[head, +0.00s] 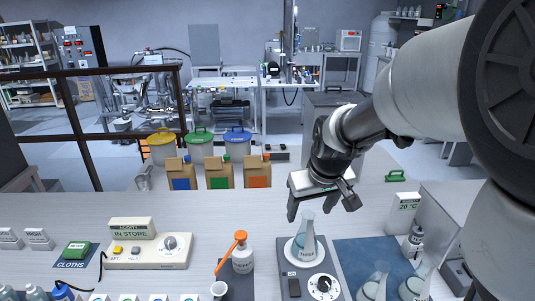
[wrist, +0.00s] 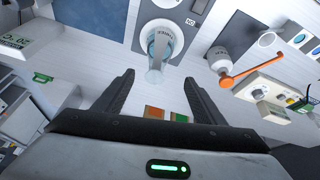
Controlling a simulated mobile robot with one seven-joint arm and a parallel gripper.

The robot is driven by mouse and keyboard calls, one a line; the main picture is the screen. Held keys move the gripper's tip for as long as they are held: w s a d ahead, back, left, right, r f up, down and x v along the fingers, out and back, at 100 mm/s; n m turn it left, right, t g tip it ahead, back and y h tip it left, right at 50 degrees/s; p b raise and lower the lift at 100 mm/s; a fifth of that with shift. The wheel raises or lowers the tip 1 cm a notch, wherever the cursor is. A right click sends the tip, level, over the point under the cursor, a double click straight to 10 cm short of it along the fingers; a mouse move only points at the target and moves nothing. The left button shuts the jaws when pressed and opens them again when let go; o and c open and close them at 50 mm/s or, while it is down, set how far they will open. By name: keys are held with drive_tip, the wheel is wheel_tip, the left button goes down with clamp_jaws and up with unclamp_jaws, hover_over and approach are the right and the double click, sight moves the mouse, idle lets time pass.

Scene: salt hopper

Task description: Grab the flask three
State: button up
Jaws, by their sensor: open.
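A conical glass flask (head: 305,238) with bluish liquid stands upright on the round white plate of a grey stirrer (head: 323,263). Small lettering on it seems to read THREE, though it is hard to make out. The flask also shows in the wrist view (wrist: 160,45), top centre, its neck pointing toward my fingers. My gripper (head: 321,204) is open and empty, just above and behind the flask in the head view. In the wrist view the two dark fingers (wrist: 160,80) are spread wide, and the flask's neck end lies near the gap between their tips, apparently untouched.
An orange-armed white bottle (head: 242,260) stands left of the stirrer. More flasks (head: 375,281) stand on a blue mat (head: 372,252) at right. Boxes with coloured labels (head: 219,177) stand behind. The bench between is mostly clear.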

sight(304, 228)
drive_tip(key=x, duration=1.1)
drive_tip(key=shift+w+d+f+b, duration=0.2)
drive_tip(key=shift+f+b, duration=0.1)
drive_tip(key=shift+b, duration=0.1)
drive_tip(key=shift+s, duration=0.15)
clamp_jaws()
